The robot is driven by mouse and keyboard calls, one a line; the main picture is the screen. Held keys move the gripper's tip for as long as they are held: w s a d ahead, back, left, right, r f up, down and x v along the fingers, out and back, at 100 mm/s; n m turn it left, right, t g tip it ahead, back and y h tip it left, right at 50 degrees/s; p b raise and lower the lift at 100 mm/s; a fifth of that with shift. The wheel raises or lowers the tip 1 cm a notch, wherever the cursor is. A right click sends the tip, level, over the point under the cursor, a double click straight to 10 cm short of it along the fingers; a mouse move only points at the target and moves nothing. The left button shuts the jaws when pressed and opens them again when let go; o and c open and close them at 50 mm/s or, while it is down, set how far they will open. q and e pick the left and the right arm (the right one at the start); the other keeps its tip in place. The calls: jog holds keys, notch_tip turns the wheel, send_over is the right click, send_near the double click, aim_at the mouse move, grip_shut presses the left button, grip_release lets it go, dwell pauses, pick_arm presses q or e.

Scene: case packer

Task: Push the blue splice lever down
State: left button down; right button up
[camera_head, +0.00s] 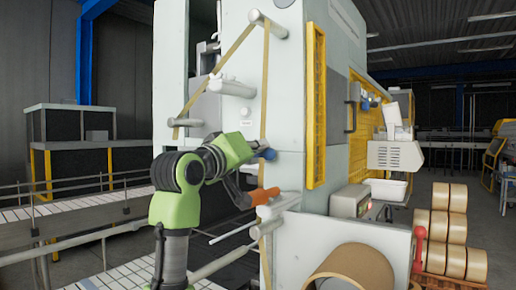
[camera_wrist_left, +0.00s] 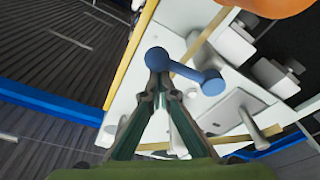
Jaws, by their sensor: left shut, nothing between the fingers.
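The blue splice lever (camera_wrist_left: 185,70) shows in the wrist view as a short bar with a round knob at each end. In the head view only a small blue part of it (camera_head: 268,154) shows, against the pale machine face. My left gripper (camera_wrist_left: 160,80) is shut and empty. Its fingertips are right at the lever's left knob in the wrist view and partly overlap it; I cannot tell whether they touch. In the head view my left gripper (camera_head: 255,153) reaches the lever from the left. My right gripper is not in view.
An orange handle (camera_head: 264,196) sits just below the lever. Rollers (camera_head: 232,88) and tan tape strands (camera_head: 265,85) run over the machine face. A large tape roll (camera_head: 350,270) is at the lower front. A conveyor (camera_head: 70,228) lies at left.

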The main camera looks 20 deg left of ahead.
pick_arm(q)
jog(key=shift+s, duration=0.15)
pick_arm(e)
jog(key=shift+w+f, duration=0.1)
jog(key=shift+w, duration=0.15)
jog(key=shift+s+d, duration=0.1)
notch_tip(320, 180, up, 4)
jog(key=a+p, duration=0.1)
jog(key=p, duration=0.3)
pick_arm(q)
jog(key=s+a+r+b, duration=0.2)
jog(key=s+a+b, duration=0.2)
jog(key=s, duration=0.4)
jog(key=shift+a+b, duration=0.25)
jog(key=shift+b, duration=0.5)
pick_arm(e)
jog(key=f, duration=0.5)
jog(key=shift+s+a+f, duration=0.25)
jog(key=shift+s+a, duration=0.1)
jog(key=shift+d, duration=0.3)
